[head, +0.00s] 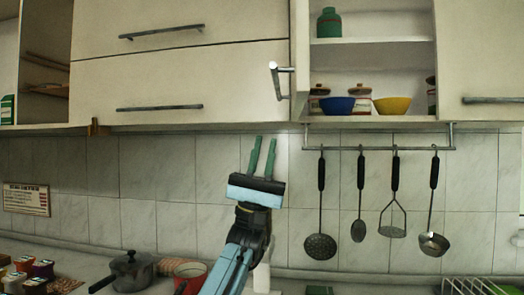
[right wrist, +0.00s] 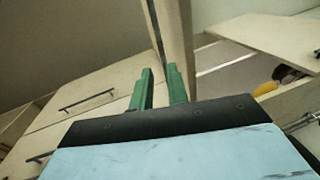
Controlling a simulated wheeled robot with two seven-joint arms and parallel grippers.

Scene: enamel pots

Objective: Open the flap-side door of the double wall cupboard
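The flap-side door (head: 301,45) of the double wall cupboard stands swung out, seen nearly edge-on at the left of the open shelves. Its bar handle (head: 279,80) points left. In the right wrist view the door (right wrist: 178,40) rises just beyond the fingers. My right gripper (head: 259,157) is below and left of the door's lower edge, its green fingers pointing up with an empty gap between them. The fingers also show in the right wrist view (right wrist: 161,88); whether one touches the door is unclear there. My left gripper is not in view.
Inside the cupboard are a blue bowl (head: 337,106), a yellow bowl (head: 392,106) and a green jar (head: 328,22). Utensils hang from a rail (head: 380,148) beneath. A flap cupboard (head: 180,75) is shut at left. A pot (head: 131,271) stands on the counter.

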